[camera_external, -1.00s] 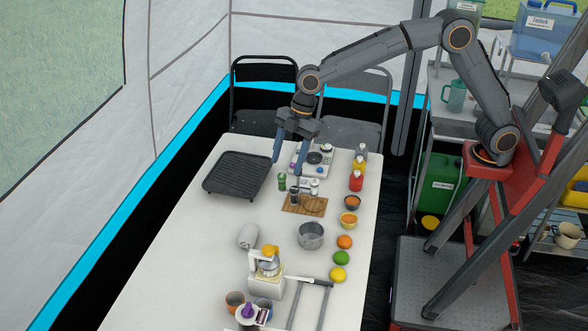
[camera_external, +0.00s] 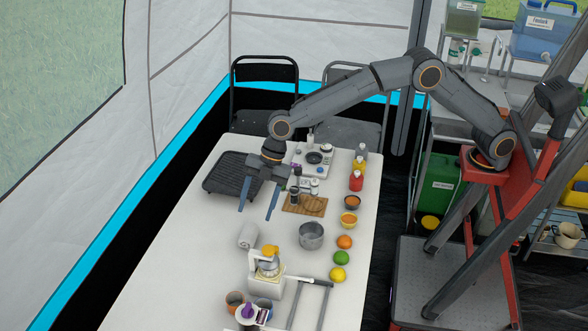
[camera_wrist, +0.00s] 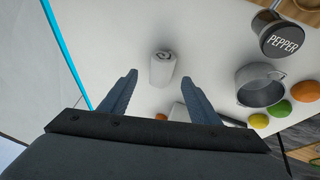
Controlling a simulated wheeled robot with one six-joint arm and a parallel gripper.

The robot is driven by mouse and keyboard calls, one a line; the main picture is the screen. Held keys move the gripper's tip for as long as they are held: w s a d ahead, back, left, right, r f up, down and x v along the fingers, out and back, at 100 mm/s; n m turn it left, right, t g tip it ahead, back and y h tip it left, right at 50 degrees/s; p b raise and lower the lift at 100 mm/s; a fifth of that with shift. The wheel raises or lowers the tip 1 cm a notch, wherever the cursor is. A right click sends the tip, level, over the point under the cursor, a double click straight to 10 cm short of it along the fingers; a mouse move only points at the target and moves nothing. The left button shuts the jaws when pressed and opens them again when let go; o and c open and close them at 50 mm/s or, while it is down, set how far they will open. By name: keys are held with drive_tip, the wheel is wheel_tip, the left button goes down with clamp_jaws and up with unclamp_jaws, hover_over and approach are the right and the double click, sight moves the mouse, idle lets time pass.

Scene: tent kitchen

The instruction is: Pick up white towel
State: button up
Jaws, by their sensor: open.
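A rolled white towel (camera_external: 248,236) lies on the white table, left of the metal pot. In the wrist view the towel (camera_wrist: 162,70) shows its spiral end and lies ahead of my fingertips, roughly between their lines. My gripper (camera_external: 257,211) is open and empty, above the table and short of the towel in the external view. In the wrist view both fingers of my gripper (camera_wrist: 157,75) are spread apart with nothing between them.
A metal pot (camera_external: 311,235) stands right of the towel. A white juicer or blender-like appliance (camera_external: 262,283) stands in front of it. A cutting board (camera_external: 318,206) with a pepper jar (camera_wrist: 283,38) lies behind.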

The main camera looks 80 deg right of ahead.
sight(251, 225)
drive_tip(key=x, duration=0.4)
drive_tip(key=p+x, duration=0.1)
drive_tip(key=x, duration=0.2)
drive_tip(key=shift+d+f, duration=0.15)
drive_tip(key=shift+d, duration=0.1)
drive_tip(key=c, duration=0.8)
